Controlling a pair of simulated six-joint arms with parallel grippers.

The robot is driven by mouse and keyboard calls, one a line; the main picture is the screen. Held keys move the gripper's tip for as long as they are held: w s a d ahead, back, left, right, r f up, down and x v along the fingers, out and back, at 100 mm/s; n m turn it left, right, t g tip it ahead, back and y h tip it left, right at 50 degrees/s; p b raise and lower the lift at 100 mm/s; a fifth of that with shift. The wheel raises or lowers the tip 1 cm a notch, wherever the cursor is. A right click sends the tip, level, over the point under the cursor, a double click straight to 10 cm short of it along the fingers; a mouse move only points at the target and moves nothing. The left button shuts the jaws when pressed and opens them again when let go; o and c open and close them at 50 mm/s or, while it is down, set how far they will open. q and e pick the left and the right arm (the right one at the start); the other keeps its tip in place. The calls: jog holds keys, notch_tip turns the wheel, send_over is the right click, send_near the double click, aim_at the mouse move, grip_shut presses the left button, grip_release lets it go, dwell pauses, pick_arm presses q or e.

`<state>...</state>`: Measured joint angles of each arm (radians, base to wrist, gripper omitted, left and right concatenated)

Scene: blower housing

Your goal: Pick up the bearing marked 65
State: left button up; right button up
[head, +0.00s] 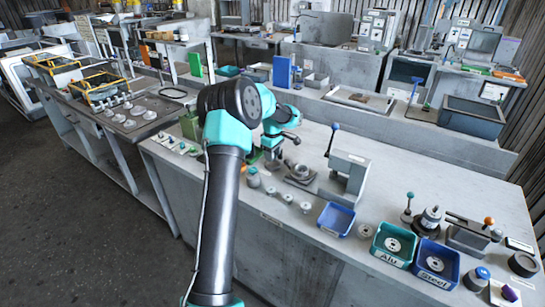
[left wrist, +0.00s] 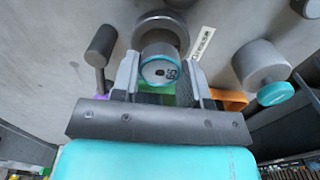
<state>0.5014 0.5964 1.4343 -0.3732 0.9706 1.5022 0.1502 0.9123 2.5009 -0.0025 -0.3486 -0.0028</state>
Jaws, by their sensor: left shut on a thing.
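The bearing marked 65 (left wrist: 160,68) is a short grey cylinder with a teal-rimmed end that carries the dark number, in the left wrist view. My left gripper (left wrist: 161,80) is shut on it, with one finger on each side. In the head view my left gripper (head: 272,160) is low over the bench, left of the middle; the bearing in it is too small or hidden to make out there. I cannot tell whether the bearing still touches the bench. My right gripper is not in view.
In the left wrist view a metal ring (left wrist: 160,16) lies just beyond the bearing, and a larger grey cylinder with a teal end (left wrist: 262,70) stands to the right. In the head view a grey press-like block (head: 347,172) and a blue bin (head: 336,220) stand to the right.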

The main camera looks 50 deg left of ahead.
pick_arm(q)
jog(key=shift+r, duration=1.75)
